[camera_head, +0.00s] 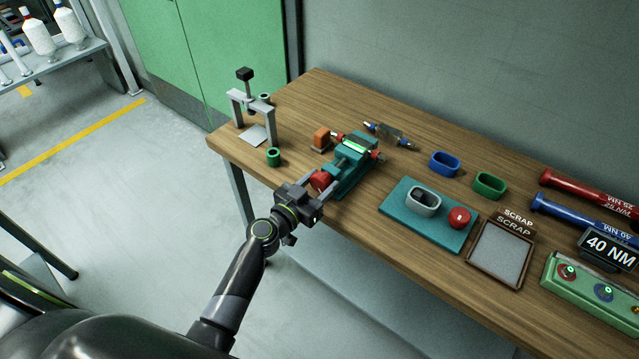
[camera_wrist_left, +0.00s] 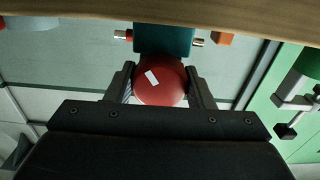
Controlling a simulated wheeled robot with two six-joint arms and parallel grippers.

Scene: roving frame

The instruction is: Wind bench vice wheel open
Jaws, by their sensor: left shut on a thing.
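The teal bench vice (camera_head: 348,172) stands at the front edge of the wooden bench, with a part with red ends lying across its top. Its red wheel (camera_head: 321,181) faces the front of the bench. My left gripper (camera_head: 316,188) is at the wheel. In the left wrist view the red wheel (camera_wrist_left: 160,80), with a white mark on it, sits between the two fingers of my left gripper (camera_wrist_left: 161,88), which is shut on it. The teal vice body (camera_wrist_left: 163,38) shows behind the wheel. How far apart the jaws are is hard to tell. My right gripper is not in view.
A grey press frame (camera_head: 252,110) and a green ring (camera_head: 273,157) stand left of the vice. An orange block (camera_head: 321,138) is close behind it. A teal mat (camera_head: 408,228) and a scrap tray (camera_head: 497,253) lie to the right. Open floor is in front.

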